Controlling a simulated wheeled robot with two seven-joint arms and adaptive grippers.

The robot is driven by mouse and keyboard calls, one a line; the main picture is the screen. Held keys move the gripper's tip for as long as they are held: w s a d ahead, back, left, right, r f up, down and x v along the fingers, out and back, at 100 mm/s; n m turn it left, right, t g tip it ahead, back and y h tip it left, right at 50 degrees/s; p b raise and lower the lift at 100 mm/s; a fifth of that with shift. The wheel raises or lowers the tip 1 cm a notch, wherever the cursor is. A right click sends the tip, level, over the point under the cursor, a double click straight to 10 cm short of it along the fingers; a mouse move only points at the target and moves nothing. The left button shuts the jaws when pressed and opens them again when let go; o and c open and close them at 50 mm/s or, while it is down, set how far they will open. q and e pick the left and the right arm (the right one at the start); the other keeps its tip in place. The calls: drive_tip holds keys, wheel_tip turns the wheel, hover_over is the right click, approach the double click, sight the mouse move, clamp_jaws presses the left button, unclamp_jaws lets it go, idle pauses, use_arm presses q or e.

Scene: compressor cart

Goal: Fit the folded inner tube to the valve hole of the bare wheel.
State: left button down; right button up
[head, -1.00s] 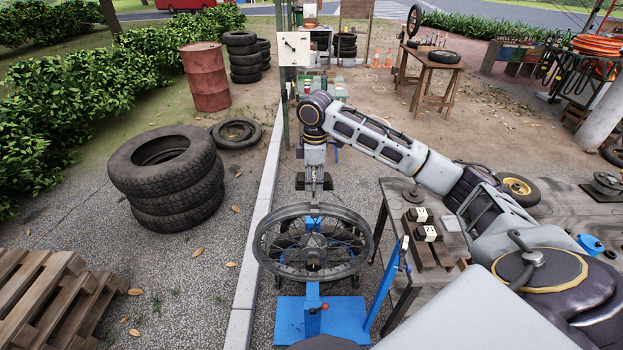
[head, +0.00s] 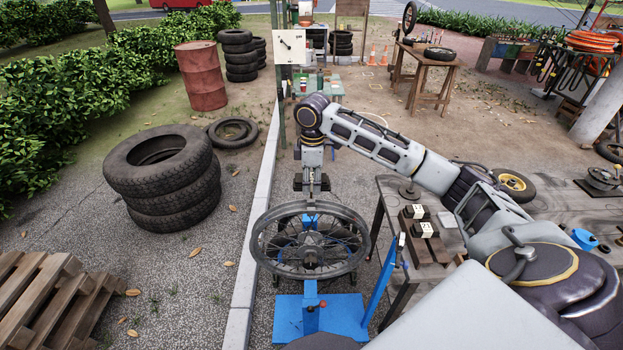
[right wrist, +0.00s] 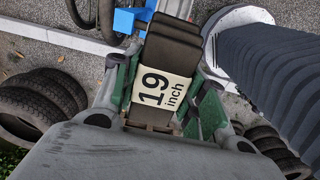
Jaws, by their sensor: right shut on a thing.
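The bare spoked wheel (head: 264,257) lies nearly flat on a blue stand (head: 337,316) in the head view. Its valve hole cannot be made out. My right gripper (head: 312,184) is above the far side of the wheel, pointing down. In the right wrist view my right gripper (right wrist: 158,92) is shut on the folded inner tube (right wrist: 176,50), a dark folded bundle with a pale "19 inch" label. The bundle looks apart from the wheel. Its valve stem is not clear. My left gripper is out of view.
Right of the stand is a grey workbench (head: 448,243) with labelled dark bundles (head: 424,232) on it. A stack of tyres (head: 168,190) stands left beyond the kerb (head: 257,200), with a wooden pallet (head: 50,300) nearer.

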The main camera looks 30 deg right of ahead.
drive_tip(key=shift+f, duration=2.05)
drive_tip(key=shift+f, duration=1.7)
idle(1.3)
drive_tip(key=o, duration=1.3)
drive_tip(key=shift+o, duration=0.2)
drive_tip(key=o, duration=0.4)
drive_tip(key=shift+f, duration=0.1)
drive_tip(key=shift+r, duration=3.55)
